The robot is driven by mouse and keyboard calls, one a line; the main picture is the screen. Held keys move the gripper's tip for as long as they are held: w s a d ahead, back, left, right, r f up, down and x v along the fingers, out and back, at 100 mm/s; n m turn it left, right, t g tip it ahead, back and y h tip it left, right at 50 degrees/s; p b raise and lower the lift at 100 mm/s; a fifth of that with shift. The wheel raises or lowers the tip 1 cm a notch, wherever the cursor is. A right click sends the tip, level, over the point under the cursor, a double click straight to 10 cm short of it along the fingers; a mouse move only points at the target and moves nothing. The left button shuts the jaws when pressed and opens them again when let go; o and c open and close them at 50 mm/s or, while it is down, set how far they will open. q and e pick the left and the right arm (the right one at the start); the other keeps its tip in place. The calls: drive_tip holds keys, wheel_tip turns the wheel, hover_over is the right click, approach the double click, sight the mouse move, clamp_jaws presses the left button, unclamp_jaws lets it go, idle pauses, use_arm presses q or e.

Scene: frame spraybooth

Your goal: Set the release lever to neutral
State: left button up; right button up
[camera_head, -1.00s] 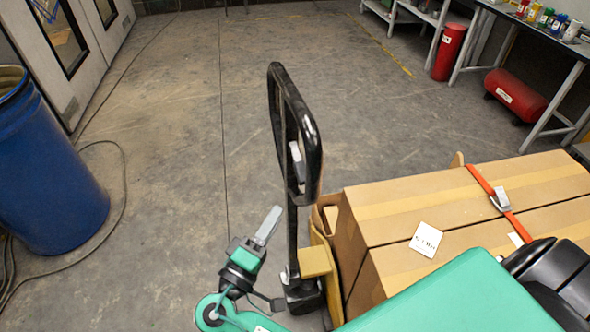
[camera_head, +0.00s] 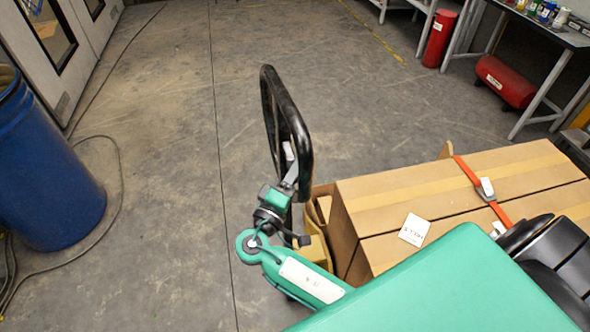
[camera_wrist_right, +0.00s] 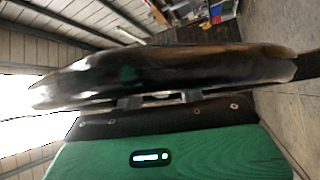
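The pallet truck's black loop handle (camera_head: 268,112) stands upright left of the cartons in the head view. The release lever (camera_head: 288,151) is a small light grey piece inside the loop, partly hidden by its near bar. Its setting cannot be read. My right gripper (camera_head: 291,177) is at the lower part of the loop, its grey finger just below the lever. Contact is unclear. In the right wrist view the black handle (camera_wrist_right: 170,68) crosses close in front of the gripper (camera_wrist_right: 160,99); the fingertips and lever are mostly hidden there. My left gripper is not in view.
Cartons (camera_head: 470,185) with an orange strap (camera_head: 476,178) lie right of the handle. A blue drum (camera_head: 45,180) stands at left with a cable on the floor. A red cylinder (camera_head: 438,38), a red tank (camera_head: 505,82) and a bench are at back right. Floor beyond the handle is clear.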

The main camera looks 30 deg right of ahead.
drive_tip(key=shift+c, duration=0.5)
clamp_jaws()
drive_tip(key=r+n+p, duration=0.1)
drive_tip(key=p, duration=0.1)
drive_tip(key=r+n+y+p, duration=0.1)
drive_tip(key=p, duration=0.1)
drive_tip(key=shift+s+a+r+g+y, duration=0.1)
drive_tip(key=shift+s+r+g+y, duration=0.1)
drive_tip(key=shift+g+y, duration=0.15)
drive_tip(key=shift+r+n+g+y+p, duration=0.1)
drive_tip(key=shift+n+g+y+p, duration=0.3)
drive_tip(key=shift+p, duration=0.6)
drive_tip(key=shift+o, duration=0.5)
unclamp_jaws()
drive_tip(key=shift+t, duration=0.25)
